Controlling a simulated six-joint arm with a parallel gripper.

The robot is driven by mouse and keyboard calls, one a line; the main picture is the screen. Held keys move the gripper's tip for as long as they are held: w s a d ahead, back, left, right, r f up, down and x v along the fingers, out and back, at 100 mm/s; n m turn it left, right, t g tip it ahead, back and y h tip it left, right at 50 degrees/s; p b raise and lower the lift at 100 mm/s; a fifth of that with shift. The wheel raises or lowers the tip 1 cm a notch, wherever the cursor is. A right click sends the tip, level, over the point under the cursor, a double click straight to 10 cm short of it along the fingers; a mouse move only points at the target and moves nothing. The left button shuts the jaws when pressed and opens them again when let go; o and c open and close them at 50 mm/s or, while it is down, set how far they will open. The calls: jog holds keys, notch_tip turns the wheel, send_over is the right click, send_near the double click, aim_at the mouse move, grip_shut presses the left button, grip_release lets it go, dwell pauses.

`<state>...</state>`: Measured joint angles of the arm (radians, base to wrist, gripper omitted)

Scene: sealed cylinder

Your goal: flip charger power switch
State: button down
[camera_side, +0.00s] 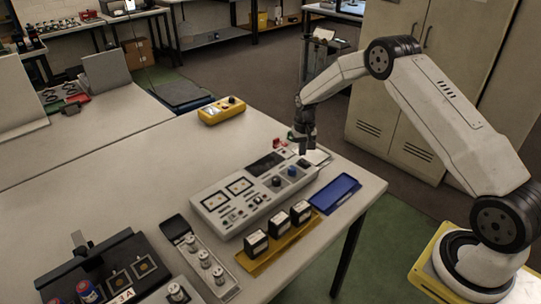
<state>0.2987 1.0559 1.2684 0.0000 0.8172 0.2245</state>
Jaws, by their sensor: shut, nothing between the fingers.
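The charger (252,189) is a long light-grey box on the table, with two square meters, a dark display and several knobs and switches on its sloped top. I cannot tell which small control is the power switch. My gripper (303,150) points down above the charger's far right end, near a small red part (279,143). Its fingers are shut and hold nothing. Whether the fingertips touch the charger cannot be made out.
A blue tray (336,193) and a yellow tray (250,265) with black blocks lie in front of the charger. A grey tray of small cylinders (217,276) and a black fixture (60,282) stand lower left. A yellow meter (221,110) lies behind. The table's left middle is clear.

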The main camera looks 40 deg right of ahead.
aim_at(301, 162)
jog(key=shift+f, duration=1.25)
dwell(1.6)
jog(key=shift+r, duration=3.5)
jog(key=shift+s+a+r, duration=0.2)
jog(key=shift+a+r, duration=0.1)
jog(key=shift+a, duration=0.05)
jog(key=s+a+r+n+t, duration=0.1)
jog(key=s+a+r+n, duration=0.2)
jog(key=s+a+r, duration=0.6)
jog(key=s+a+n, duration=0.1)
jog(key=s+a, duration=0.2)
jog(key=s, duration=0.5)
jog(key=s+a+n+t, duration=0.1)
jog(key=s+a+n, duration=0.1)
jog(key=s, duration=0.6)
jog(key=shift+a+f+t, duration=0.3)
jog(key=shift+a+f, duration=0.1)
jog(key=shift+a, duration=0.5)
